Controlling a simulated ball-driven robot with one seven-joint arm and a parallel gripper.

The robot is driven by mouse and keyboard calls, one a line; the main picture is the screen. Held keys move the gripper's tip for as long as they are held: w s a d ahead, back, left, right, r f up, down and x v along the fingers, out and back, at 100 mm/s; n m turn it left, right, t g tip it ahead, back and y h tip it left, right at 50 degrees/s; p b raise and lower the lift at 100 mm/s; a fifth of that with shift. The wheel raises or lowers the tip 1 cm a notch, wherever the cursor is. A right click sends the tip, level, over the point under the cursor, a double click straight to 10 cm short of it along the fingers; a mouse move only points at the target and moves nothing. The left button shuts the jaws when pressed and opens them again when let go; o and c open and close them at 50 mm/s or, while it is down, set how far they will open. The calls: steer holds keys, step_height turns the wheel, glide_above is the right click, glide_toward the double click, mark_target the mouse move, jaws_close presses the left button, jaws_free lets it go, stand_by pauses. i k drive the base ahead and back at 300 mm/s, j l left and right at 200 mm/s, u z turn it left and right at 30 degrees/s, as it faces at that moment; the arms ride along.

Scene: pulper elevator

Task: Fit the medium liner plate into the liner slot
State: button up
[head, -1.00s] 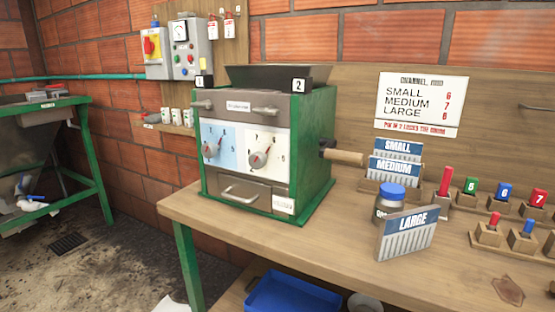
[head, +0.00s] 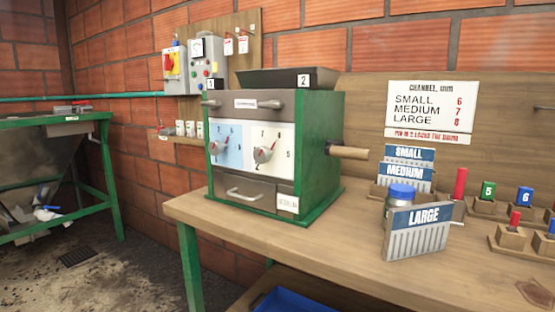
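The medium liner plate (head: 405,176) stands in a wooden rack on the bench, between the small plate (head: 409,154) behind it and the blue-lidded jar in front. It has a blue label reading MEDIUM; its lower part is partly hidden by the jar. The large plate (head: 418,231) stands upright at the front of the bench. The green and grey pulper machine (head: 318,150) stands on the bench, with two dials and a drawer-like front with a handle (head: 246,194). I cannot tell where the liner slot is. My gripper is not in view.
A blue-lidded jar (head: 400,200) stands close behind the large plate. Coloured pins (head: 459,183) in wooden blocks fill the bench's right side. A wooden crank handle (head: 350,152) sticks out right of the machine. The bench (head: 330,240) is clear in front of the machine.

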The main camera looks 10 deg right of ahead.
mark_target(299, 164)
steer(key=i+l+u, duration=0.25)
steer(key=l+u, duration=0.25)
steer(key=l, duration=0.2)
steer(key=i+l+u, duration=0.25)
steer(key=l, duration=0.15)
steer(key=k, duration=0.1)
